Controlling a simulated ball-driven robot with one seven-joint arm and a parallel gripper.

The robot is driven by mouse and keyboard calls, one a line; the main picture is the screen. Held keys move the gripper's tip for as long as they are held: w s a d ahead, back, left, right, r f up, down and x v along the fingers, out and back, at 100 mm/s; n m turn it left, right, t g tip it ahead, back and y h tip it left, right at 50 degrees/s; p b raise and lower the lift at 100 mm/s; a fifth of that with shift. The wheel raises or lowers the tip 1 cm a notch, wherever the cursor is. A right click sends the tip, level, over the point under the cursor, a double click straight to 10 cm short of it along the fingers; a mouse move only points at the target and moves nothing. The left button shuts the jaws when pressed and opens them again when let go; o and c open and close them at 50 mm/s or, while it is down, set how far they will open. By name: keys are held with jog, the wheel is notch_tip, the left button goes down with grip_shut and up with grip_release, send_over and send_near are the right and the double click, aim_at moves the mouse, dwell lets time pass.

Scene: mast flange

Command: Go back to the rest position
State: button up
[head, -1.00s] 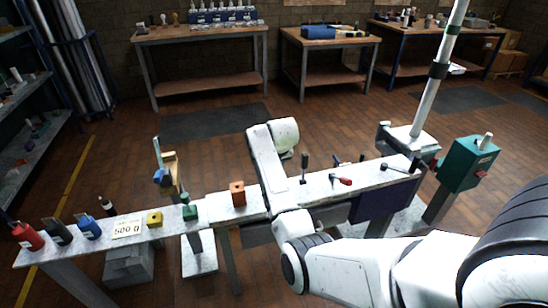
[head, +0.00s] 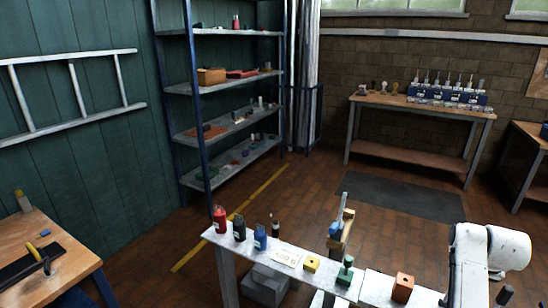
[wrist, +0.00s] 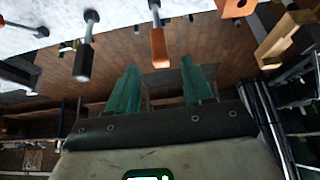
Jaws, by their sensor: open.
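My gripper (wrist: 160,88) shows in the wrist view with two green fingers apart and nothing between them. Beyond the fingertips are a black-handled tool (wrist: 83,62) and an orange-handled tool (wrist: 159,46) by the pale bench (wrist: 45,22). Both stand clear of the fingers. In the head view, only a white part of my arm shows at the right edge, and my gripper is out of that view.
A shelf rack (head: 222,88) stands behind, a wooden table (head: 35,258) at left. Floor between is open.

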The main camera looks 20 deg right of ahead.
jog(key=s+a+f+n+y, duration=0.1)
jog(key=s+a+f, duration=0.15)
jog(key=a, duration=0.45)
jog(key=s+a+f+n+g, duration=0.1)
jog(key=a+f+n, duration=0.15)
jog(key=a, duration=0.45)
jog(key=s+a+f+n+y, duration=0.1)
jog(key=s+a+f, duration=0.1)
jog(key=a+f, duration=0.3)
jog(key=s+a+n+g+y, duration=0.1)
jog(key=s+a+n, duration=0.1)
jog(key=s+a, duration=0.5)
jog(key=s+a+n+y, duration=0.1)
jog(key=s+a+n, duration=0.2)
jog(key=s+a, duration=0.5)
jog(key=a, duration=0.4)
jog(key=shift+a+f+g, duration=0.15)
jog(key=shift+a+g, duration=0.25)
